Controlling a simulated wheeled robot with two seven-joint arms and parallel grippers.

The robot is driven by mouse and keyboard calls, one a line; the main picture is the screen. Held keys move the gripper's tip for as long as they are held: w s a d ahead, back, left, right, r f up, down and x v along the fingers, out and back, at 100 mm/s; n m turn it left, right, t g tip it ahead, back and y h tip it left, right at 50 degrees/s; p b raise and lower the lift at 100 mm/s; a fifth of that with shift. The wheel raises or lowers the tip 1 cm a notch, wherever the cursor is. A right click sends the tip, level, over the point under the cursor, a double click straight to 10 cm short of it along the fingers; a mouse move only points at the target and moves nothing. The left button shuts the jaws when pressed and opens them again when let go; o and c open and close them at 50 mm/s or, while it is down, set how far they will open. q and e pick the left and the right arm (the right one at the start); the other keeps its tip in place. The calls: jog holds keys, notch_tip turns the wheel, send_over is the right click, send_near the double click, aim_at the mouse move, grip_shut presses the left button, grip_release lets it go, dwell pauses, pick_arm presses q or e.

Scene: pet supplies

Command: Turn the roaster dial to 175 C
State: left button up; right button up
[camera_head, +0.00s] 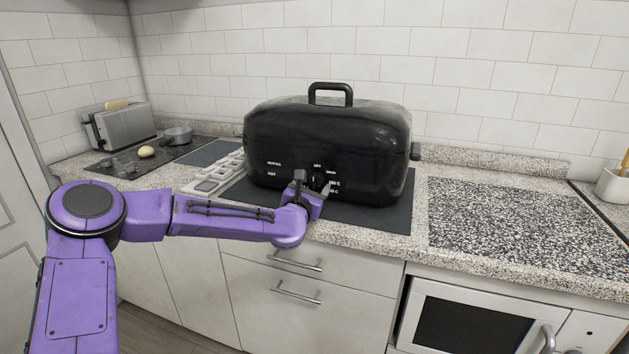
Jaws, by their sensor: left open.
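The black roaster (365,150) stands on a dark mat on the counter, with its lid on and its handle on top. White lettering and marks are on its front face, around the dial (316,180). My left gripper (312,184) is open at the front of the roaster, with one fingertip on either side of the dial. I cannot tell whether the fingers touch it. The gripper hides part of the dial and some of the markings, so its setting cannot be read. My right gripper is not in view.
A toaster (119,125), a small pot (178,135) and a bread roll or potato (146,152) are at the back left. A light grey segmented tray (212,178) lies left of the roaster. The speckled counter (500,215) is clear to the right. Drawers are below.

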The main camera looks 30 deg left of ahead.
aim_at(315, 181)
pick_arm(q)
jog(key=shift+x, duration=1.25)
jog(key=c, duration=1.1)
jog(key=shift+o, duration=0.2)
jog(key=shift+m, duration=0.3)
